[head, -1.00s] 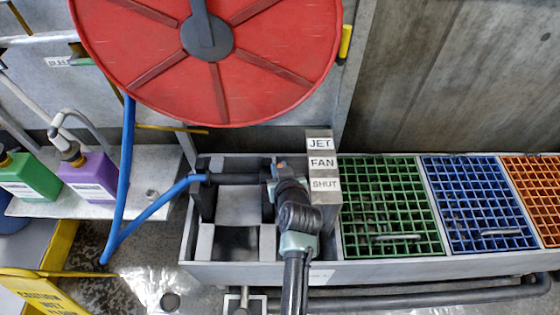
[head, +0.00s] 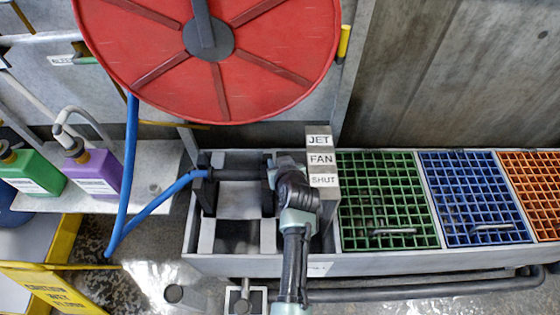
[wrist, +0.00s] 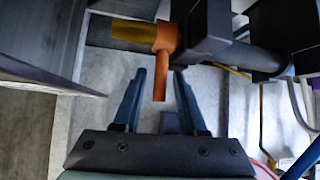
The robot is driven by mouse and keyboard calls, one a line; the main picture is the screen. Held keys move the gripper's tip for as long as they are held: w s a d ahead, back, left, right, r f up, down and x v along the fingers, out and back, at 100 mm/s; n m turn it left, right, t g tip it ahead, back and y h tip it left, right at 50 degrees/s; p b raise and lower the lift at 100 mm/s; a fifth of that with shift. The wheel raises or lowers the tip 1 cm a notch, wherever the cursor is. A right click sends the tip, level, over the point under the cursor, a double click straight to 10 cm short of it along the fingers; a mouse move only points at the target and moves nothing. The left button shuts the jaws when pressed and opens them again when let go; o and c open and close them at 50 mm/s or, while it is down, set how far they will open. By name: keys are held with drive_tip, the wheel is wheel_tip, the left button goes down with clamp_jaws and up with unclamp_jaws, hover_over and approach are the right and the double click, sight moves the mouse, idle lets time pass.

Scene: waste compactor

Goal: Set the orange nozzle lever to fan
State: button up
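The orange nozzle lever (wrist: 161,78) shows in the wrist view as a short bar hanging from an orange collar beside a dark nozzle body (wrist: 207,28). My gripper (wrist: 159,71) is open, with its two dark fingertips on either side of the lever's lower part. Narrow gaps show between lever and fingers. In the head view my arm hides the lever and fingertips. The label post (head: 322,160) reads JET at the top, FAN in the middle and SHUT at the bottom. Which label the lever lines up with cannot be told.
A blue hose (head: 160,212) runs to the dark nozzle mount over the trough. The red hose reel (head: 265,75) is above. Green (head: 385,205) and blue (head: 475,200) grates lie right of the post. Purple (head: 95,180) and green bottles stand left.

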idle(0.3)
drive_tip(key=p+v, duration=0.3)
drive_tip(key=v, duration=1)
idle(0.3)
